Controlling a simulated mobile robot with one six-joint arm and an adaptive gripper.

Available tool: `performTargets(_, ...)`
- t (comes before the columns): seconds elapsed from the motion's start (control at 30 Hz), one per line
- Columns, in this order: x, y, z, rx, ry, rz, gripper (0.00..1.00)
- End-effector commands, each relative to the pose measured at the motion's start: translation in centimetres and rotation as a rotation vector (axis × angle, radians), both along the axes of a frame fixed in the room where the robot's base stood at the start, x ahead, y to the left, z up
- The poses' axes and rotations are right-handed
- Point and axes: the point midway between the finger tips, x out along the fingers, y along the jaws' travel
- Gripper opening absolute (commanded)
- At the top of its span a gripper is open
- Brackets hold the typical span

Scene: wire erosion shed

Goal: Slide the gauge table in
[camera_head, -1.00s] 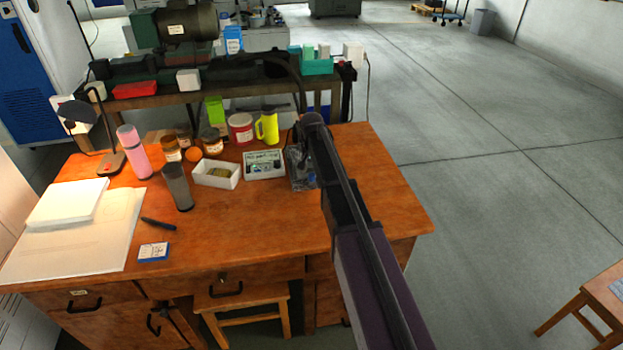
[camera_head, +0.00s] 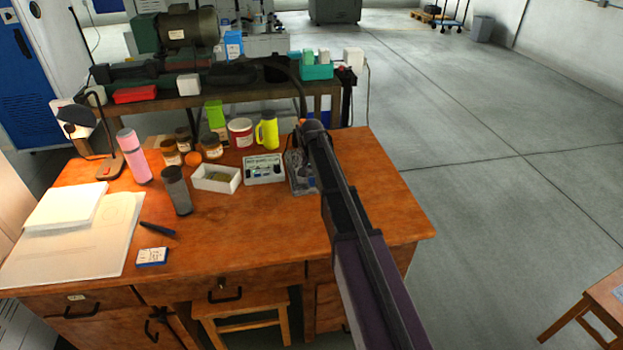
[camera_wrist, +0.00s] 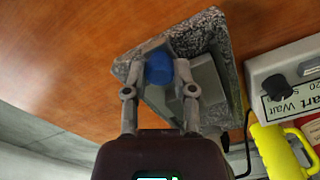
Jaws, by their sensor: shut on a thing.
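The gauge stand (camera_head: 299,176) is on the right part of the wooden desk in the head view, partly hidden by my arm. In the wrist view its speckled grey stone base (camera_wrist: 208,22) lies on the desk top, with a smooth grey block (camera_wrist: 207,80) over it. A blue knob (camera_wrist: 159,70) shows between my fingertips. My gripper (camera_wrist: 159,84) is shut on the blue knob, with one finger on each side of it. I cannot tell which part slides as the gauge table. In the head view my arm hides the gripper.
A yellow mug (camera_head: 267,130), a red-and-white tub (camera_head: 241,132) and several jars stand behind. A bench (camera_head: 180,98) is beyond the desk. Bare desk top (camera_head: 370,185) lies to the right.

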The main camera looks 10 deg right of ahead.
Motion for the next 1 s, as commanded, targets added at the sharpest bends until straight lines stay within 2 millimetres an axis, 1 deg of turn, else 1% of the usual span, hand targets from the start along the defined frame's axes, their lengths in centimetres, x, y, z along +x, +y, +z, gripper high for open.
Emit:
performTargets(0.07, 0.3, 0.0, 0.0, 0.000, 0.000, 0.000, 0.00)
performTargets(0.17, 1.3, 0.0, 0.0, 0.000, 0.000, 0.000, 0.00)
performTargets(0.3, 3.5, 0.0, 0.0, 0.000, 0.000, 0.000, 0.00)
performTargets(0.4, 4.7, 0.0, 0.0, 0.000, 0.000, 0.000, 0.00)
performTargets(0.5, 5.1, 0.0, 0.0, 0.000, 0.000, 0.000, 0.00)
performTargets(0.77, 5.0, 0.0, 0.0, 0.000, -0.001, 0.000, 0.00)
performTargets(0.8, 5.0, 0.0, 0.0, 0.000, -0.001, 0.000, 0.41)
performTargets(0.87, 5.0, 0.0, 0.0, 0.000, -0.001, 0.000, 0.59)
performTargets(0.9, 5.0, 0.0, 0.0, 0.000, -0.001, 0.000, 0.70)
performTargets(1.0, 5.0, 0.0, 0.0, 0.000, 0.000, 0.000, 0.70)
